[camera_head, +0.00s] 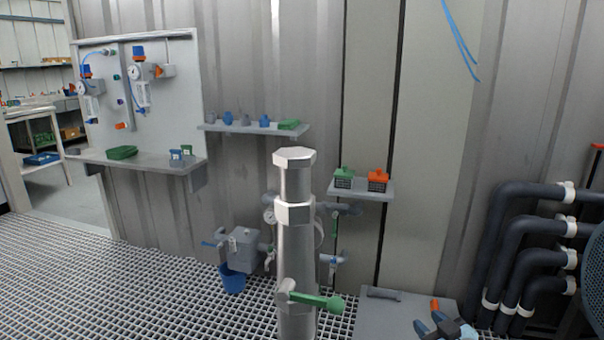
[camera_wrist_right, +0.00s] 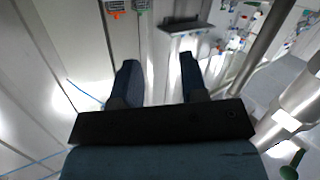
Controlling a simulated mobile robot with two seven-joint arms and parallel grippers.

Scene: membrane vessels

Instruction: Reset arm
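My right gripper (camera_head: 431,324) shows at the lower right edge of the head view, above the grey box by the wall. In the right wrist view its two dark blue fingers (camera_wrist_right: 158,76) stand wide apart, with nothing between them. My left gripper is in neither view. The tall metal vessel (camera_head: 296,240) with a hexagonal cap stands upright in the middle of the head view, left of my right gripper and apart from it. Its green-knobbed handle (camera_head: 318,300) sticks out to the right. The vessel also shows at the right of the wrist view (camera_wrist_right: 301,103).
A small wall shelf (camera_head: 362,192) bears a green box (camera_head: 344,177) and an orange box (camera_head: 377,180). A grey box (camera_head: 390,318) stands on the grating below. Dark bent pipes (camera_head: 500,240) fill the right side. Grating at left is clear.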

